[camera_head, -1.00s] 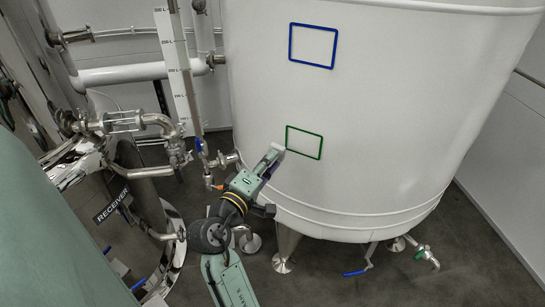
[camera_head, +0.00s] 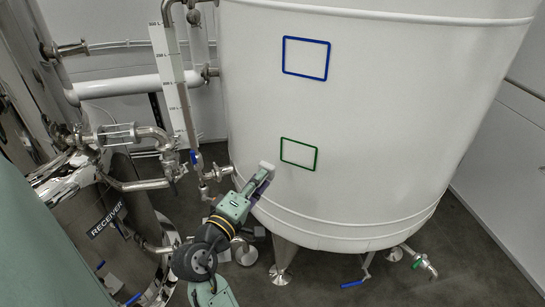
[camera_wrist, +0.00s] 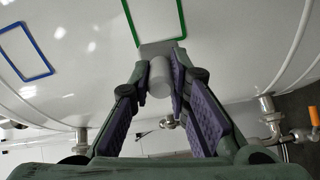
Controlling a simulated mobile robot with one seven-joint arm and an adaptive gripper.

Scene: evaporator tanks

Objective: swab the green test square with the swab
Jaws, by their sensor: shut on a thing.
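The green test square (camera_head: 299,143) is a thin green outline on the lower front of the white tank (camera_head: 390,120). My gripper (camera_head: 256,180) is just below and left of it in the head view. It is shut on the swab, whose pale head (camera_head: 266,166) shows at the fingertips, near the square's lower left corner but outside the outline. In the wrist view, the swab's grey round handle (camera_wrist: 160,78) sits between the purple-padded fingers. Its flat head (camera_wrist: 158,48) overlaps the near end of the green outline (camera_wrist: 130,20). I cannot tell whether the head touches the tank.
A blue outlined square (camera_head: 305,41) is higher on the tank. A pipe with a blue-handled valve (camera_head: 194,158) and a level scale (camera_head: 172,85) stand left of my gripper. The steel receiver (camera_head: 130,225) is at lower left. The tank front right of the green square is clear.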

